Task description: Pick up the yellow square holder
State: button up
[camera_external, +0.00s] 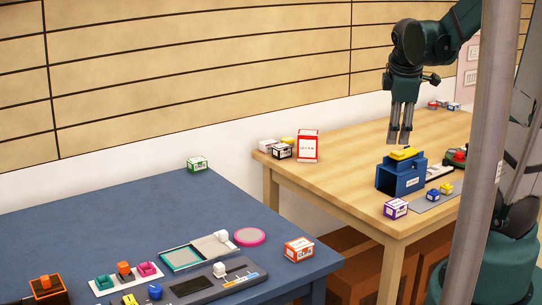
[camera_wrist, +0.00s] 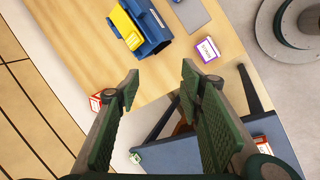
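A yellow block-like piece (camera_external: 404,153) lies on top of a blue open-fronted box (camera_external: 394,181) on the wooden table; I take it for the yellow square holder, though its shape is hard to make out. In the wrist view the yellow piece (camera_wrist: 126,28) sits on the blue box (camera_wrist: 152,30), at the upper left, beyond my fingertips. My gripper (camera_external: 400,135) points down above the yellow piece in the external view, apart from it. In the wrist view my gripper (camera_wrist: 158,82) has its fingers spread with nothing between them.
A purple-and-white box (camera_external: 395,208) and small blue and yellow blocks (camera_external: 440,191) stand near the blue box. A red-and-white box (camera_external: 307,146) stands at the wooden table's far left. The blue table (camera_external: 120,230) holds several small items. A grey pole (camera_external: 480,150) blocks part of the view.

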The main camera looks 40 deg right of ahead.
jog(key=d+f+n+g+b, duration=0.15)
jog(key=d+f+n, duration=0.25)
jog(key=d+f, duration=0.45)
jog(key=n+g+h, duration=0.1)
jog(key=n+g, duration=0.1)
jog(key=n, duration=0.2)
send_near(447, 181)
jog(key=x, duration=0.2)
jog(key=shift+d+f, duration=0.1)
jog(key=shift+f, duration=0.15)
jog(key=shift+d+f+b, duration=0.1)
jog(key=shift+f+b, duration=0.05)
jog(key=shift+b, duration=0.15)
jog(key=shift+x, duration=1.15)
jog(key=shift+f, duration=0.1)
jog(key=shift+b+x, duration=0.95)
jog(key=shift+x, duration=1.55)
jog(key=shift+d, duration=0.15)
jog(key=c, duration=0.9)
